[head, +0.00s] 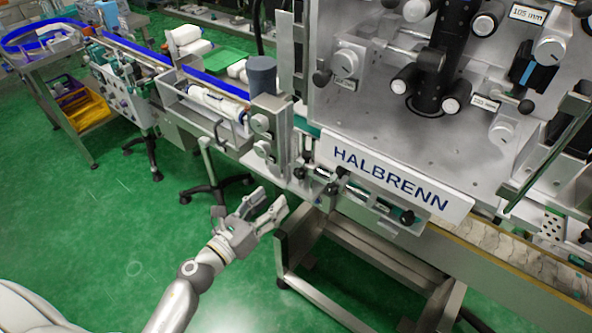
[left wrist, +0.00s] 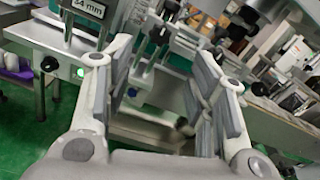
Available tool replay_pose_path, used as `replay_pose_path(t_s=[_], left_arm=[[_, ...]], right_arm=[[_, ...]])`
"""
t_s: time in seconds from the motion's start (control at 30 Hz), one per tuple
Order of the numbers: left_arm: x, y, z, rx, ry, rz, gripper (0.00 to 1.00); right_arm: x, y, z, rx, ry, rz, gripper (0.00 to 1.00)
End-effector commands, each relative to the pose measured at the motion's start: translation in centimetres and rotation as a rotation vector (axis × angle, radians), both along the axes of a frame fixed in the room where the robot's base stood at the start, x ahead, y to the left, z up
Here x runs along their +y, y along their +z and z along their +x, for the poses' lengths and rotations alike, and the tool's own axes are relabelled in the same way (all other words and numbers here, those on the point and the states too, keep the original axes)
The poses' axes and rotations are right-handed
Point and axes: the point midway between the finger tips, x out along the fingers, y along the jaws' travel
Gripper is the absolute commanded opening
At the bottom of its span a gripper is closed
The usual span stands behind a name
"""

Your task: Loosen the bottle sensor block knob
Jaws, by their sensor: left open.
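My left gripper (head: 271,201) is open and empty, in front of the machine's lower rail and apart from it. In the left wrist view its two spread fingers frame the left gripper's gap (left wrist: 160,92). Small blocks and dark knobs sit along the rail under the HALBRENN sign, including a dark knob (head: 407,216) at its right part. A dark knob (left wrist: 160,34) shows beyond the fingers in the left wrist view. I cannot tell which knob belongs to the bottle sensor block. My right gripper is not in view.
The HALBRENN sign (head: 392,174) and the machine's metal panel stand above the rail. A steel frame (head: 345,262) is below it. A conveyor with white bottles (head: 217,103) runs to the upper left. Green floor (head: 90,220) is clear at left.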

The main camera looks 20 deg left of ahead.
Motion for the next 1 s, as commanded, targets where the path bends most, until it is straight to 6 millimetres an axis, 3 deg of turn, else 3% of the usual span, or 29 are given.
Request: replay_pose_path(t_s=[0.17, 0.63, 1.0], left_arm=[[-0.5, 0.8, 1.3, -0.019, -0.005, 0.029, 0.51], [-3.2, 0.7, 8.6, -0.017, -0.004, 0.025, 0.51], [-3.7, 0.5, 10.2, -0.015, -0.004, 0.026, 0.51]], right_arm=[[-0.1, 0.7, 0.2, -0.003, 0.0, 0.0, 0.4], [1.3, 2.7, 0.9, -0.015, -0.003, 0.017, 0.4], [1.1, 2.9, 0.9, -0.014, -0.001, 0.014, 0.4]])
